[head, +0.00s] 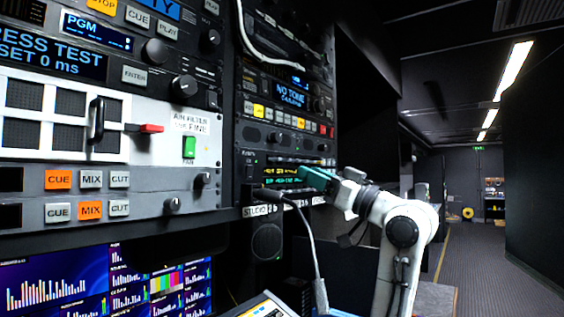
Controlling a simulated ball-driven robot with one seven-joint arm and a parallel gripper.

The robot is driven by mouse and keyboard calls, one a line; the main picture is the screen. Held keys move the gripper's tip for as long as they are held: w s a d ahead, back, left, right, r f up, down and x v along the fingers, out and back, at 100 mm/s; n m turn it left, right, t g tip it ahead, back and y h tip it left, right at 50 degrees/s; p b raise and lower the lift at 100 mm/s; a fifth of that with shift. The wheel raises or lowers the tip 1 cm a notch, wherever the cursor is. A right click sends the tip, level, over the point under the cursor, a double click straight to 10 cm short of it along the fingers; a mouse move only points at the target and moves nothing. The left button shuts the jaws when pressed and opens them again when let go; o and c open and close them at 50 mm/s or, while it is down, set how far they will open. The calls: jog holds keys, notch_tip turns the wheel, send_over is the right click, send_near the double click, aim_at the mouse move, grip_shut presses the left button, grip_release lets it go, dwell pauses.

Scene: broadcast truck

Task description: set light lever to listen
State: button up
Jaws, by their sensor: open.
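No lever with a readable "listen" marking shows in the head view. A red-handled lever (146,128) sticks out from the white air filter panel. I cannot tell which is the light lever. My gripper (312,180), teal and dark, is open in front of the right-hand rack, near the STUDIO label (257,210). Its fingertips are small and partly hidden, and I see nothing held.
A black handle (97,121) stands out from the white panel. Lit monitors (105,285) fill the lower left. An open aisle (490,255) runs back on the right beside a dark wall.

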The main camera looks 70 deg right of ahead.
aim_at(272, 159)
jog(key=p+x, duration=0.2)
jog(key=x, duration=0.6)
jog(key=shift+w, duration=0.15)
jog(key=shift+d, duration=0.1)
jog(key=shift+c, duration=0.2)
grip_shut()
